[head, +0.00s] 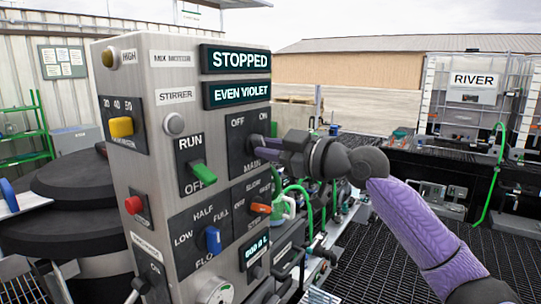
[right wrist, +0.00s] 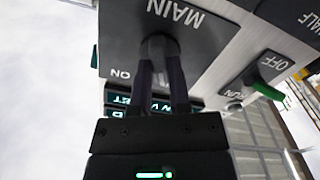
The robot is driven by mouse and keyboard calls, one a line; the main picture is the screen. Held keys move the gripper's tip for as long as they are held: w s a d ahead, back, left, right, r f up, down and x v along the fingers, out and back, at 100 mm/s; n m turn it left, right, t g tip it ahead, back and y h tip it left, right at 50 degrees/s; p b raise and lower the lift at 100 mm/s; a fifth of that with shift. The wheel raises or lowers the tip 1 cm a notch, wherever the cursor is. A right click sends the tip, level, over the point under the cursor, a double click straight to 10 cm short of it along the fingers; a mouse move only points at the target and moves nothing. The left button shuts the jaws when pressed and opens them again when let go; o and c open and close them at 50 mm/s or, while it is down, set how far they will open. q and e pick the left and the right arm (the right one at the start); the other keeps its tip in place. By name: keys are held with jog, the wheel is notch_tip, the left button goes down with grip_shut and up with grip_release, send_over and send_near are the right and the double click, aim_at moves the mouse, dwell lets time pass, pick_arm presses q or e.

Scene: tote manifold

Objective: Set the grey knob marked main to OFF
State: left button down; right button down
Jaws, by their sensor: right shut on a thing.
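The grey main knob (right wrist: 160,45) sits on a dark plate (head: 237,124) marked OFF at upper left, ON at upper right and MAIN below. My right gripper (right wrist: 163,62) is shut on it, with a finger on each side in the right wrist view. In the head view my right gripper (head: 262,150) reaches the plate from the right and mostly covers the knob. Which mark the knob points to cannot be told. The wrist view is upside down and shows MAIN and ON; OFF of this plate is hidden there. My left gripper is not in view.
The grey panel (head: 158,215) also carries a green RUN/OFF switch (head: 203,173), a blue LOW/HALF/FULL knob (head: 213,240), an orange knob (head: 260,208) close below my gripper, and a red button (head: 133,205). Pipes stand at lower right.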

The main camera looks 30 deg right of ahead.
jog(key=shift+n, duration=1)
jog(key=c, duration=0.6)
grip_release()
jog(key=b+v, duration=0.8)
jog(key=v, duration=0.2)
